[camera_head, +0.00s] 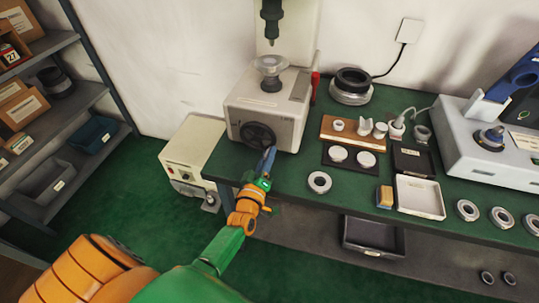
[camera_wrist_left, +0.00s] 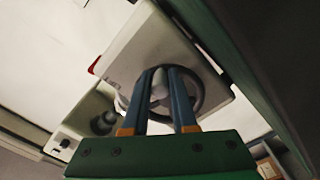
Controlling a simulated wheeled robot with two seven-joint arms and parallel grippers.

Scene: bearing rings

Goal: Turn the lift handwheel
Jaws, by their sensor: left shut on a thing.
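The lift handwheel (camera_head: 253,134) is a dark spoked wheel on the front face of the pale grey press (camera_head: 277,110). My left gripper (camera_head: 269,153) reaches up to the wheel's right side. In the left wrist view the dark wheel rim (camera_wrist_left: 201,95) shows behind the two blue-grey fingers (camera_wrist_left: 161,76). The fingers are shut on the wheel's small grey handle (camera_wrist_left: 159,84), one finger on each side of it. The fingers and arm hide part of the wheel. My right gripper is not in view.
The press stands at the left end of a green bench (camera_head: 290,180). A beige box (camera_head: 190,158) stands on the floor left of the bench. A loose ring (camera_head: 319,182), a white tray (camera_head: 420,197) and a grey machine (camera_head: 475,150) are to the right. A shelf (camera_head: 75,110) is at the left.

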